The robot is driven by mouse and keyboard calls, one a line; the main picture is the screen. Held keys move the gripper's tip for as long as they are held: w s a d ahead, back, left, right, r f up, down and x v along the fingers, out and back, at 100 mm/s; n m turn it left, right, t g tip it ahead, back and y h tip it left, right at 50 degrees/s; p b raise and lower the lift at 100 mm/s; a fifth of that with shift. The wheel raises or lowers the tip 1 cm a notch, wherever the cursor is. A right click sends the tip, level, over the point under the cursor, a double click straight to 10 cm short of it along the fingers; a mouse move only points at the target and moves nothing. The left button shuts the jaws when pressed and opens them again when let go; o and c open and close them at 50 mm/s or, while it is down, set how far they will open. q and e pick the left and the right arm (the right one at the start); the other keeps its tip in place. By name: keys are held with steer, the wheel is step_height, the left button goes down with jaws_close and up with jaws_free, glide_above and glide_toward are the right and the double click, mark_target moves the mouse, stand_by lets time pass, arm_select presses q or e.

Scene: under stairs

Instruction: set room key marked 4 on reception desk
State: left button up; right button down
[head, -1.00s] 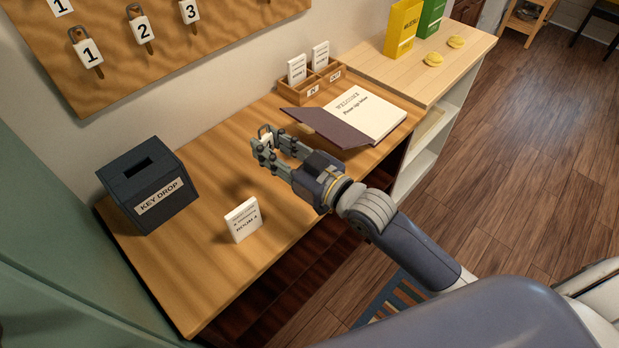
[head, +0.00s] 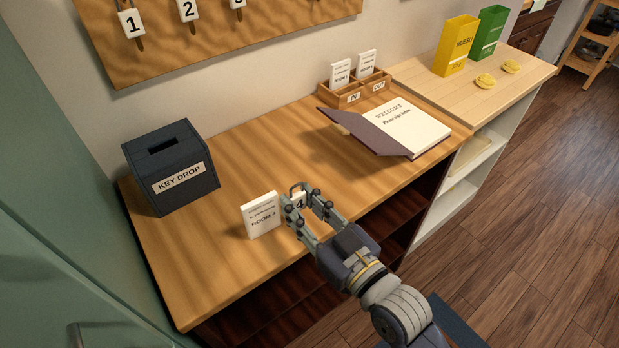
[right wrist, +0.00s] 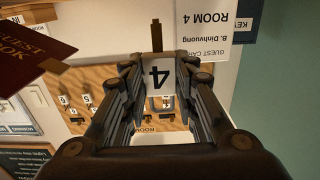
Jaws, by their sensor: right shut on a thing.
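The room key tag marked 4 (head: 299,202) is white with a black 4. It also shows in the right wrist view (right wrist: 158,73) between the fingers. My right gripper (head: 308,198) is shut on it, over the front part of the wooden reception desk (head: 195,265), just right of the white ROOM 4 guest card (head: 262,215). The card also shows in the right wrist view (right wrist: 207,25). I cannot tell whether the key touches the desk. My left gripper is not in view.
A dark key drop box (head: 172,170) stands at the desk's left. The open guest book (head: 400,128) and a wooden card tray (head: 345,99) are at the right back. A numbered key board (head: 215,45) hangs above. The desk front left is clear.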

steer(key=w, duration=0.6)
steer(key=w+f+p, duration=0.1)
steer(key=w, duration=0.2)
steer(key=shift+w+d, duration=0.25)
steer(key=shift+d, duration=0.1)
step_height(320, 180, down, 3)
steer(key=shift+f, duration=0.15)
steer(key=shift+f, duration=0.2)
steer(key=c, duration=1.3)
jaws_free()
steer(key=shift+s+d+r, duration=0.1)
steer(key=shift+r, duration=0.1)
